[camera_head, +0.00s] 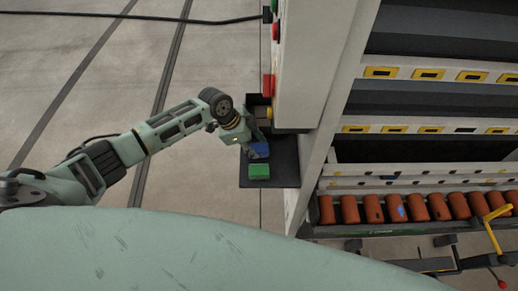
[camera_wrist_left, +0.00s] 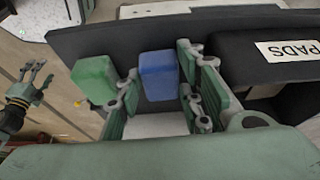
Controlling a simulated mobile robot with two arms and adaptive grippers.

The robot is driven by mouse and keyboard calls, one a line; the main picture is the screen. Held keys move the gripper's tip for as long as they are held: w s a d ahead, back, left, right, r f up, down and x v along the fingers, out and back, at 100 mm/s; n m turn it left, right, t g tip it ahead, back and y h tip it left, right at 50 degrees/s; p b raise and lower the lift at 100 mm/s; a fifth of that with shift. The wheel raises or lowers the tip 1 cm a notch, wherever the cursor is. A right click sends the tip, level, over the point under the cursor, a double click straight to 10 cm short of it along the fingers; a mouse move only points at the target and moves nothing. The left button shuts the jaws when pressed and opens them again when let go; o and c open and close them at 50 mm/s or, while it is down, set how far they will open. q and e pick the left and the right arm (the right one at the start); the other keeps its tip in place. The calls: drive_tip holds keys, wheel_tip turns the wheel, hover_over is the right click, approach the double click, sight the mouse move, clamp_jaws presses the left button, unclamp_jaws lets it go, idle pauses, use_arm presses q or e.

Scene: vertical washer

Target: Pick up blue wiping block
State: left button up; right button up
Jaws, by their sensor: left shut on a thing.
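The blue wiping block (camera_head: 260,150) sits at a dark shelf on the side of the machine. My left gripper (camera_head: 252,146) reaches down to it from the left. In the left wrist view, the blue block (camera_wrist_left: 158,72) is between the two fingers of my left gripper (camera_wrist_left: 160,88), and they are shut on it. I cannot tell whether it still touches the shelf. My right gripper (camera_wrist_left: 28,85) shows small at the left edge of the left wrist view, with its fingers spread and nothing visible between them.
A green block (camera_head: 259,171) lies beside the blue one on the dark shelf (camera_head: 286,176). A label reading PADS (camera_wrist_left: 288,50) is on a dark box right of the fingers. The white machine frame (camera_head: 310,150) stands close on the right. Open floor (camera_head: 215,130) lies left.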

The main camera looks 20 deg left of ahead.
use_arm(q)
wheel_tip(320, 180, up, 10)
drive_tip(key=b, duration=0.1)
idle(0.4)
